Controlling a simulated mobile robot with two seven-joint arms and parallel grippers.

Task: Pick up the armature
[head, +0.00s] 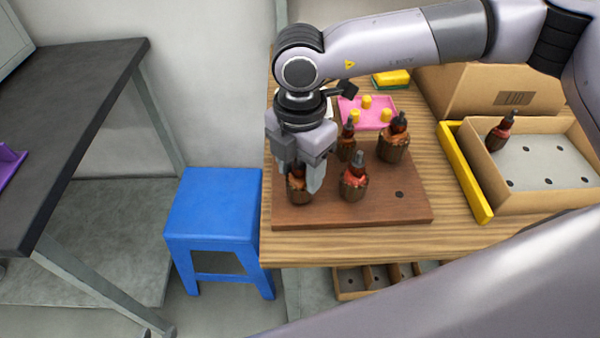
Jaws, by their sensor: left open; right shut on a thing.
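A brown wooden board (379,215) lies on the wooden table and carries several armatures with dark shafts and reddish windings. My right gripper (302,183) points down at the board's front left, shut on an armature (298,193). The fingers partly hide this armature, and I cannot tell whether it is clear of the board. Another armature (354,183) stands just to its right. Two more stand behind, one at the middle (347,149) and one at the right (393,149). My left gripper is not in view.
A pink tray (370,121) with yellow pieces lies behind the board. At right, a cardboard tray (547,172) holds one armature (502,131), with a yellow bar (465,175) along its side. A blue stool (213,205) stands left of the table (350,246).

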